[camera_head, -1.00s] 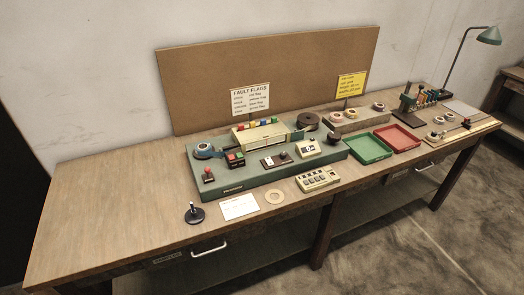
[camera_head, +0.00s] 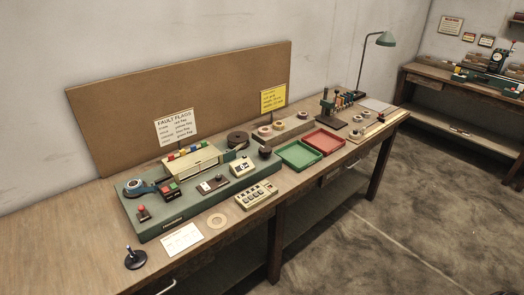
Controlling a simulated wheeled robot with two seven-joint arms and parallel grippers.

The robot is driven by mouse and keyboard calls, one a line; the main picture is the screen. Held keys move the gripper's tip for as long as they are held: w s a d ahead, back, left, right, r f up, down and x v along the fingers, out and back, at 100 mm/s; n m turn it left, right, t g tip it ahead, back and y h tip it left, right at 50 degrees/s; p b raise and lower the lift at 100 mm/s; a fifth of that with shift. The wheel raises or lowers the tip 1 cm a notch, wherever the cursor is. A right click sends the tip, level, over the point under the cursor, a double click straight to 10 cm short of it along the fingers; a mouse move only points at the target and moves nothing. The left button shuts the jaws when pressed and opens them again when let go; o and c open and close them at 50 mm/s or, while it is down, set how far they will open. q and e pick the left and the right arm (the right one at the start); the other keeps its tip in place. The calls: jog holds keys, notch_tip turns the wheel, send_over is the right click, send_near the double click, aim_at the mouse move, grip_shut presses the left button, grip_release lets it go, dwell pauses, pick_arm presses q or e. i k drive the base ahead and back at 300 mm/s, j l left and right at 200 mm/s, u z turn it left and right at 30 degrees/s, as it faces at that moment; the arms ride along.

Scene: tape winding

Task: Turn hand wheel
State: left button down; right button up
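No part that I can surely name as the hand wheel stands out. A green winding machine (camera_head: 155,228) lies on the wooden bench (camera_head: 60,240). At its left end is a round blue reel-like part (camera_head: 135,188), too small to make out fully. A dark brown roll (camera_head: 238,139) sits at its back right. A dark round-based piece with an upright stem (camera_head: 135,259) stands apart on the bench, in front of the machine's left end. Neither of my grippers is in view.
Green tray (camera_head: 299,154) and red tray (camera_head: 323,140) lie right of the machine. A keypad box (camera_head: 255,193), white card (camera_head: 182,239) and pale ring (camera_head: 216,221) lie in front. A second bench (camera_head: 460,88) stands at right. The floor (camera_head: 400,220) between is clear.

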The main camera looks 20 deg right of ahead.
aim_at(264, 150)
jog(key=i+j+z, duration=0.1)
jog(key=i, duration=0.35)
jog(key=i+j+z, duration=0.1)
jog(key=i, duration=0.35)
